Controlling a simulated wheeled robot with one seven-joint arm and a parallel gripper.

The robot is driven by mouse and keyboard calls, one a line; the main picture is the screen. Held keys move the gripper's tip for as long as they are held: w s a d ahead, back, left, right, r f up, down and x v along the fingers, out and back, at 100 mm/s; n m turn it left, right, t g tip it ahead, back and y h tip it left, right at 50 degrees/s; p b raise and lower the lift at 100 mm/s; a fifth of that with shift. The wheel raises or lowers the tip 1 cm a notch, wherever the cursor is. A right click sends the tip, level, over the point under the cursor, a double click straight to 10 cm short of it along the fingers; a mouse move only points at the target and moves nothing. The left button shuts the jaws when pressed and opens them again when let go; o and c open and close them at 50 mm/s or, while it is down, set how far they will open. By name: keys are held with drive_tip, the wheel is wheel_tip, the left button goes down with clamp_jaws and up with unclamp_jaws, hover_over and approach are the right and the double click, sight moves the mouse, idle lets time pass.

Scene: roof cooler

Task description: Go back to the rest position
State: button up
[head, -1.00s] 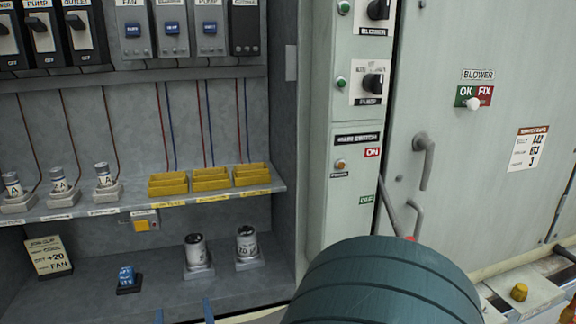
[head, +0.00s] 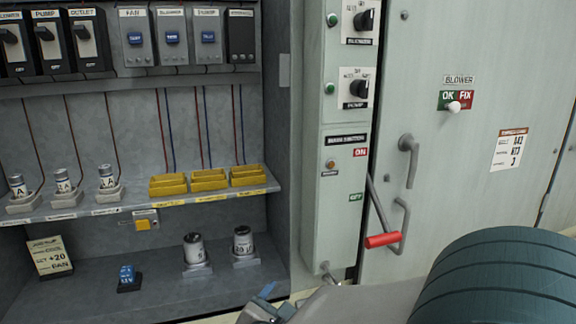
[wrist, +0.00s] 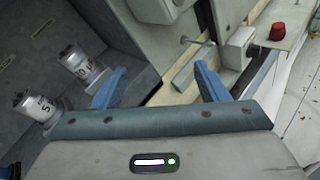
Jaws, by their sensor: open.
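My gripper (wrist: 158,85) is open and empty, its two blue fingers spread apart in the wrist view. In the head view only part of my gripper (head: 266,304) shows, at the bottom edge in front of the cabinet floor, apart from the parts on it. My teal arm link fills the bottom right corner of the head view. My rest position is not marked in either view.
Two canisters (head: 194,250) stand on the cabinet floor. Yellow trays (head: 208,180) sit on the shelf. A red knob (wrist: 277,31) shows in the wrist view.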

drive_tip(key=s+d+f+m+g+h, duration=0.1)
drive_tip(key=s+d+f+m+g, duration=0.1)
drive_tip(key=s+d+m+g, duration=0.5)
drive_tip(key=s+d+f+m+g, duration=0.2)
drive_tip(key=d+m+g, duration=0.3)
drive_tip(key=d+m, duration=0.5)
drive_tip(key=s+a+r+m+y+p, duration=0.1)
drive_tip(key=s+r+m+y+p, duration=0.2)
drive_tip(key=r+m+y, duration=0.3)
drive_tip(key=m+p, duration=0.1)
drive_tip(key=m, duration=0.4)
drive_tip(key=shift+s+a+t, duration=0.3)
drive_tip(key=shift+a, duration=0.1)
